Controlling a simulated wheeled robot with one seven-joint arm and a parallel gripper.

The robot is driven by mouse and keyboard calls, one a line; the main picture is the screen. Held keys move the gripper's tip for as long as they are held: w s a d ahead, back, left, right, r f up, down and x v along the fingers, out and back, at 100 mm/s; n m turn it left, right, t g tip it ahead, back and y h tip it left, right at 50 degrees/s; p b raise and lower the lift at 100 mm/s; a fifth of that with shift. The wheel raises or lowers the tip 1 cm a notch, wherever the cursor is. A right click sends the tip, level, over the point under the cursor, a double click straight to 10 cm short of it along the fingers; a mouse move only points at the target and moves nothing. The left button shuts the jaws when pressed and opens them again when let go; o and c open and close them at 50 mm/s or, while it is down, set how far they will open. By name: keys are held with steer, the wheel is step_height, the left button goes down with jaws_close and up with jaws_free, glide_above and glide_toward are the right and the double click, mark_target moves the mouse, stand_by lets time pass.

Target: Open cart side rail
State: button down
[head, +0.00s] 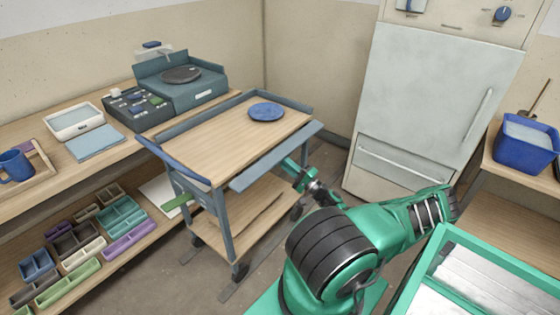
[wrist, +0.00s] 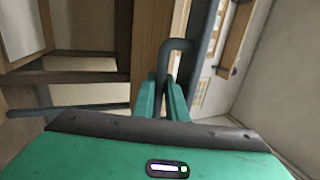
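The cart (head: 195,150) has a wooden top with blue-grey rails. Its near-right side rail (head: 275,158) is a long flat blue-grey strip along the top's edge. It appears leaned outward, though the exact angle is hard to judge. My gripper (head: 297,172) is at the outer face of this rail, near its middle. In the wrist view, a dark grey bent handle bar (wrist: 178,45) runs down between the two green fingers (wrist: 162,95). The fingers sit close on both sides of the bar and look shut on it. The contact point is partly hidden.
A blue plate (head: 266,112) lies on the cart's top. A workbench with a turntable device (head: 182,82) stands behind left, with several small bins (head: 120,215) below. A white fridge (head: 425,95) stands behind right. A blue bucket (head: 524,145) is at far right.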

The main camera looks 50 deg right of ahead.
steer(key=shift+a+g, duration=0.15)
steer(key=shift+g, duration=0.15)
steer(key=shift+s+r+g, duration=0.15)
steer(key=shift+r+g, duration=0.15)
steer(key=shift+g, duration=0.5)
steer(key=shift+a, duration=0.1)
steer(key=c, duration=2)
jaws_free()
steer(key=shift+c, duration=0.2)
steer(key=shift+s, duration=0.25)
steer(key=v, duration=1)
steer(key=shift+s, duration=0.15)
